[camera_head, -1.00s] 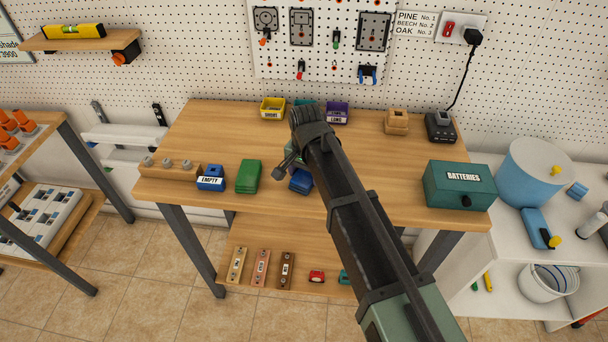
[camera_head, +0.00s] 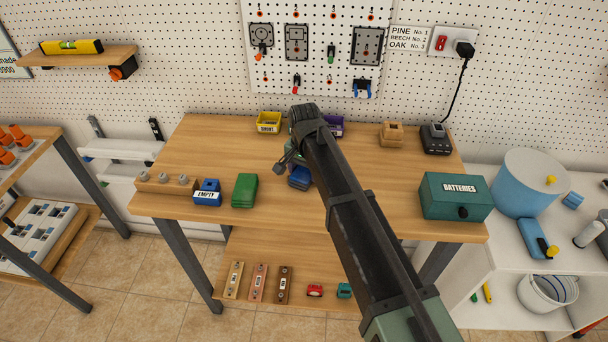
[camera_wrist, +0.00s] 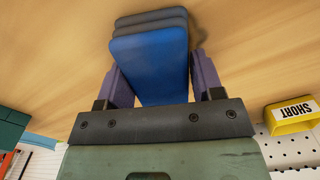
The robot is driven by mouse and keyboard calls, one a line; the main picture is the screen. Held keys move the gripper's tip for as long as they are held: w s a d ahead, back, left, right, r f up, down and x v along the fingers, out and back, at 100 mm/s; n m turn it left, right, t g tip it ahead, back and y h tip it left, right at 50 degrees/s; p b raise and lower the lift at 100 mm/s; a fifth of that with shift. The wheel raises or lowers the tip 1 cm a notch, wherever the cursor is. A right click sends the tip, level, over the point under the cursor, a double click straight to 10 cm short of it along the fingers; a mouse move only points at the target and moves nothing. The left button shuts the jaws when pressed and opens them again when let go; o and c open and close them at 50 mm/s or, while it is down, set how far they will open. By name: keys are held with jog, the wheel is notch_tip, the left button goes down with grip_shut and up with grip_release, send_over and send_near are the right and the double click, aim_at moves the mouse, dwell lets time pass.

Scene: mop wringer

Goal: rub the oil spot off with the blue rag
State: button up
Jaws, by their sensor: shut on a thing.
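The blue rag (camera_wrist: 150,60), a folded, layered slab, fills the space between the purple fingers of my gripper (camera_wrist: 155,80) in the wrist view. My gripper is shut on it. In the head view the blue rag (camera_head: 299,179) shows over the wooden workbench (camera_head: 225,140), right of a green folded stack (camera_head: 245,191). My arm hides most of the gripper there. I cannot tell whether the rag touches the bench top.
A blue EMPTY box (camera_head: 207,193) is left of the green stack. A yellow SHORT bin (camera_head: 269,122) and a partly hidden purple bin (camera_head: 335,127) stand at the back. A green BATTERIES box (camera_head: 455,196) is at the right. The bench's left-centre is clear.

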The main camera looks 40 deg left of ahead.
aim_at(308, 198)
jog(key=shift+w+a, duration=0.5)
jog(key=shift+w, duration=0.3)
jog(key=shift+w+a, duration=0.45)
jog(key=shift+w, duration=0.35)
jog(key=shift+w+d, duration=0.25)
jog(key=shift+d, duration=0.55)
jog(key=shift+s+d, duration=0.6)
jog(key=shift+s, duration=0.25)
jog(key=shift+s+d+r, duration=0.1)
jog(key=shift+s+d, duration=0.25)
jog(key=shift+s, duration=0.4)
jog(key=shift+s+d, duration=0.35)
jog(key=shift+s, duration=0.35)
jog(key=shift+s+d, duration=0.35)
jog(key=shift+s, duration=0.2)
jog(key=shift+s+d, duration=0.35)
jog(key=shift+s, duration=0.2)
jog(key=shift+s+d, duration=0.35)
jog(key=shift+s, duration=0.25)
jog(key=shift+s+d, duration=0.3)
jog(key=shift+s, duration=0.3)
